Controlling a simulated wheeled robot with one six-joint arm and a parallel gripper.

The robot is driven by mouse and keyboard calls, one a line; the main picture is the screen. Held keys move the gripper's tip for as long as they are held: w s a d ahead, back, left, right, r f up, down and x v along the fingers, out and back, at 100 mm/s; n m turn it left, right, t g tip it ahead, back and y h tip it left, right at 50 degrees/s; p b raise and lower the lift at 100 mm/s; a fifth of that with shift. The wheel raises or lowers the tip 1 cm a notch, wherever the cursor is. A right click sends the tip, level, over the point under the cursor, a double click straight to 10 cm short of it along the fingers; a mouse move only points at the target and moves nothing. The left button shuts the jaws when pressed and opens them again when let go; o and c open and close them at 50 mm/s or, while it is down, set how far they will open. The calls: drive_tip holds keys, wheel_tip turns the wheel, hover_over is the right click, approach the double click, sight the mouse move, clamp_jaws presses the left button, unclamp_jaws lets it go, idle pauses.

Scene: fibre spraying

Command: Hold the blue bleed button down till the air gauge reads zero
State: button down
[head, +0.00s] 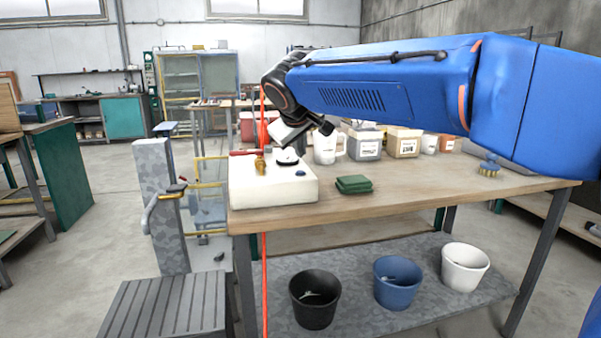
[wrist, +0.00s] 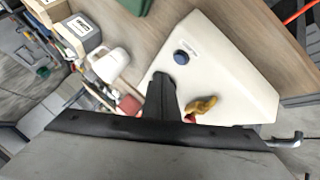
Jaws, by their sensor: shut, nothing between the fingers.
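The white air unit (head: 262,190) sits at the left end of the workbench, and fills the middle of the wrist view (wrist: 235,85). The blue bleed button (head: 300,174) is on its top, and shows clear and uncovered in the wrist view (wrist: 181,57). A brass valve (head: 260,166) with a red handle stands on the box; it also shows in the wrist view (wrist: 203,105). My gripper (wrist: 162,80) is shut and empty, its dark fingers above the box, beside the button and apart from it. A round white-and-dark shape (head: 287,157) may be the gauge; no reading is legible.
A folded green cloth (head: 354,184) lies right of the box. A white jug (head: 326,148) and several labelled tubs (head: 404,143) stand behind. A brush (head: 489,168) lies at the right. Buckets stand on the lower shelf. The bench's front middle is clear.

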sight(300, 176)
drive_tip(key=shift+f, duration=1.15)
drive_tip(key=shift+f, duration=0.2)
idle(1.2)
drive_tip(key=shift+f, duration=0.25)
drive_tip(key=shift+f, duration=0.4)
idle(2.3)
drive_tip(key=shift+r, duration=0.15)
idle(1.3)
drive_tip(key=shift+r, duration=0.7)
